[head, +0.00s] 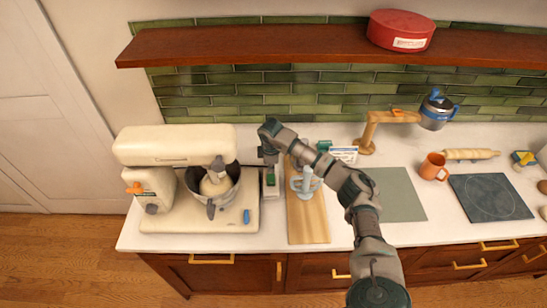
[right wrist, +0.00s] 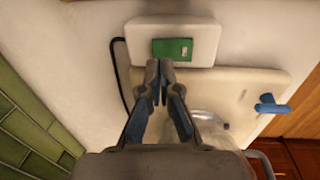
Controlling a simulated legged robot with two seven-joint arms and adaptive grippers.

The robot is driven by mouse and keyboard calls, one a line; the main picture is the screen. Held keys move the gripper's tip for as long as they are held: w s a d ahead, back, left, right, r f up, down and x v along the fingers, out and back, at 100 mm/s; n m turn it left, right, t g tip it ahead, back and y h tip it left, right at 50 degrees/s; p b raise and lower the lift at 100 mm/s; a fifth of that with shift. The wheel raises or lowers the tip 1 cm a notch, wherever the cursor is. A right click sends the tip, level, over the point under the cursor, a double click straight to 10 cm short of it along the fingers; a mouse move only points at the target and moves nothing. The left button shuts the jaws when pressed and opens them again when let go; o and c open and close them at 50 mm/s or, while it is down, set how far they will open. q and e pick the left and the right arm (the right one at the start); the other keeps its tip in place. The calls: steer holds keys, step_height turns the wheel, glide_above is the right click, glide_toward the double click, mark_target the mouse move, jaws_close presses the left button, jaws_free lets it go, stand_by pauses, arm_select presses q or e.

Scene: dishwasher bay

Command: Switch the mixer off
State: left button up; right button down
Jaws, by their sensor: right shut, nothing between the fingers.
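The cream mixer (head: 177,145) stands at the left of the counter, its head level over a metal bowl (head: 213,187). Right of its base lies a white switch box (head: 271,192) with a green switch (head: 271,178). The right wrist view also shows the box (right wrist: 135,42) and green switch (right wrist: 173,48); I cannot tell which way the switch is set. My right gripper (head: 268,160) is shut and empty at the box's far end. In the wrist view its fingertips (right wrist: 160,70) are just short of the green switch; contact is unclear. My left gripper is out of view.
A blue lever (head: 246,216) sits on the mixer base. A wooden board (head: 308,225) with a pale blue mug (head: 305,183) lies right of the box, beneath my arm. A dark cable (right wrist: 122,75) runs beside the box. A shelf (head: 250,45) hangs above.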

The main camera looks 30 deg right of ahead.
mark_target(272, 179)
steer(key=shift+w+a+f, duration=0.1)
steer(key=shift+a+f, duration=0.05)
steer(key=shift+f, duration=0.4)
steer(key=shift+a+f, duration=0.15)
steer(key=shift+f, duration=0.4)
steer(key=shift+f+p, duration=0.3)
steer(key=shift+f, duration=0.2)
steer(key=shift+d+f, duration=0.2)
steer(key=shift+d, duration=0.2)
steer(key=shift+w+d+f, duration=0.1)
steer(key=shift+d+f, duration=0.1)
steer(key=shift+a, duration=0.15)
steer(key=shift+s+a+r+p, duration=0.2)
steer(key=shift+a+r+p, duration=0.1)
steer(key=shift+a, duration=0.1)
steer(key=shift+s+a+r+p, duration=0.15)
steer(key=shift+s+a+p, duration=0.05)
steer(key=shift+s+p, duration=0.3)
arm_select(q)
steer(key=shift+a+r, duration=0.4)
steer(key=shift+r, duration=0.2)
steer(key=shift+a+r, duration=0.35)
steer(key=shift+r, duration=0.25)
arm_select(e)
steer(key=shift+d, duration=0.1)
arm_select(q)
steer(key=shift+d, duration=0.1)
arm_select(e)
steer(key=shift+d+f, duration=0.15)
steer(key=shift+f, duration=0.05)
